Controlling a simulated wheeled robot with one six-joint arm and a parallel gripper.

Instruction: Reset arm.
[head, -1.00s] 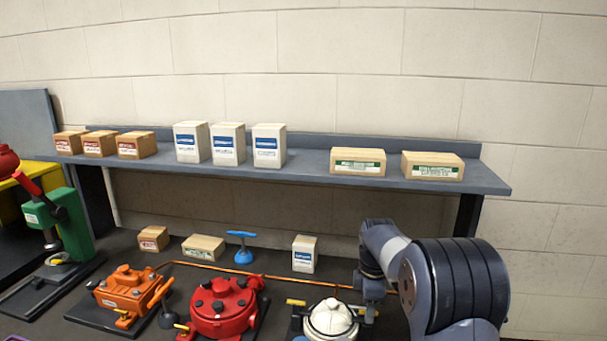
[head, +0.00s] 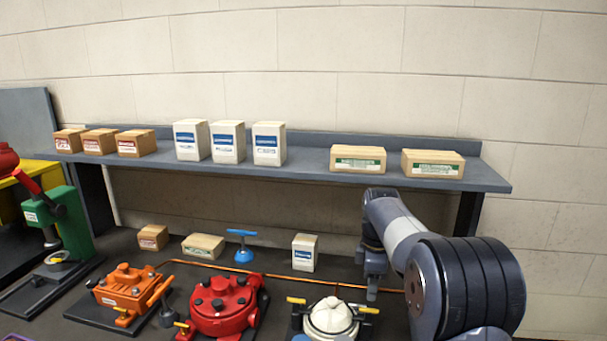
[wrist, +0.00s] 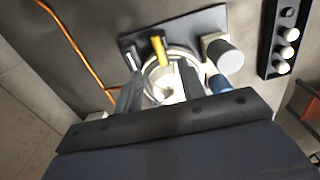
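My arm (head: 455,290) stands at the right of the head view, its wrist pointing down beside the white motor. My gripper (wrist: 160,70) shows in the wrist view with its two dark fingers apart and nothing visibly held between them. The white motor (head: 332,317) with yellow-tipped handles sits on the dark surface to the left of my arm. In the wrist view its round silver rim (wrist: 152,72) shows below and between the fingers, partly hidden by them. The fingertips do not show clearly in the head view.
A red motor (head: 223,305) and an orange motor (head: 124,287) stand further left. A green press (head: 75,232) is at far left. A grey shelf (head: 310,170) with several boxes runs behind. A copper pipe (head: 270,278) and a white box (head: 304,253) lie behind the motors.

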